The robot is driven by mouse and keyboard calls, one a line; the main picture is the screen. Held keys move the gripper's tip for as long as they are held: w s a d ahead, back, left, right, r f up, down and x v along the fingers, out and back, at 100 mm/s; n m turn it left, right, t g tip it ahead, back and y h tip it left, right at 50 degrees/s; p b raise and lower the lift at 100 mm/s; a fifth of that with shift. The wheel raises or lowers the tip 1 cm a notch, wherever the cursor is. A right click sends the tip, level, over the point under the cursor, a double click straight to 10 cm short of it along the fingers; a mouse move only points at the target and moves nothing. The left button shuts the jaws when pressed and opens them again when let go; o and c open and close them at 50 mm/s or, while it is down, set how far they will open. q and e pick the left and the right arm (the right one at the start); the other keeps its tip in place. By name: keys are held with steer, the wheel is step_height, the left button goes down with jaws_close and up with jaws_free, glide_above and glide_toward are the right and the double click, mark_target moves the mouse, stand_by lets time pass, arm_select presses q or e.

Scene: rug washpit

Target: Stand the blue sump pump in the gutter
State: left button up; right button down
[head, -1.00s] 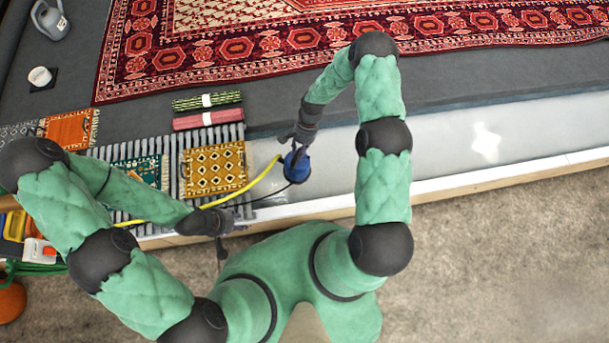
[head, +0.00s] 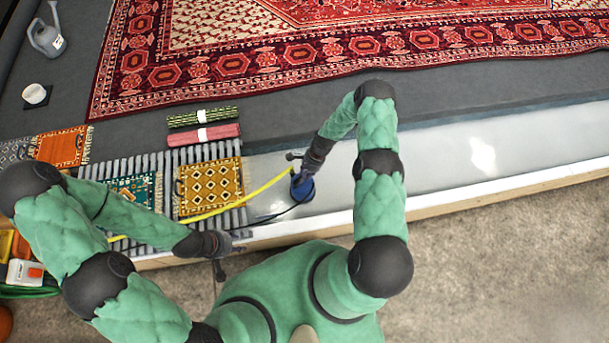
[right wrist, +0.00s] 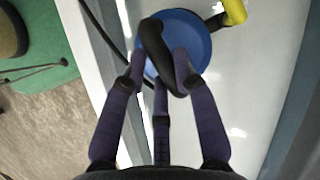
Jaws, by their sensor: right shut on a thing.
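The blue sump pump (head: 303,190) is in the head view over the light, glossy gutter (head: 430,165), near the slatted rack's right end. The right wrist view shows its round blue top (right wrist: 193,52) and black handle (right wrist: 157,50). My right gripper (head: 300,172) is shut on the handle from above. The yellow hose (head: 258,190) and a black cable (head: 275,215) run left from the pump. I cannot tell whether its base touches the gutter floor. My left gripper (head: 232,250) is empty near the front curb, its fingers apart.
A slatted rack (head: 165,165) carries small rugs and two rolled rugs (head: 205,133) lie behind it. A large red rug (head: 330,50) covers the back floor. The wooden curb (head: 480,197) edges the front. The gutter right of the pump is clear.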

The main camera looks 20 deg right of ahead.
mark_target(305, 181)
steer(key=shift+w+d+f+b, duration=0.1)
steer(key=shift+f+b, duration=0.95)
steer(key=shift+f, duration=1.25)
steer(key=shift+r, duration=0.1)
steer(key=c, duration=1)
jaws_free()
steer(key=shift+o, duration=0.2)
steer(key=s+p+v, duration=0.1)
steer(key=p+v, duration=0.4)
steer(key=v, duration=0.7)
steer(key=s+a+r+n, duration=0.5)
steer(key=s+a+n, duration=0.2)
steer(key=s+a, duration=0.2)
steer(key=s+a+r+n+t, duration=0.1)
steer(key=s+a+r+n, duration=0.4)
steer(key=s+a+n, duration=0.2)
steer(key=s+a, duration=0.2)
steer(key=a, duration=0.1)
steer(key=shift+s+r+h, duration=0.25)
steer(key=shift+r+h, duration=0.05)
steer(key=shift+r, duration=0.05)
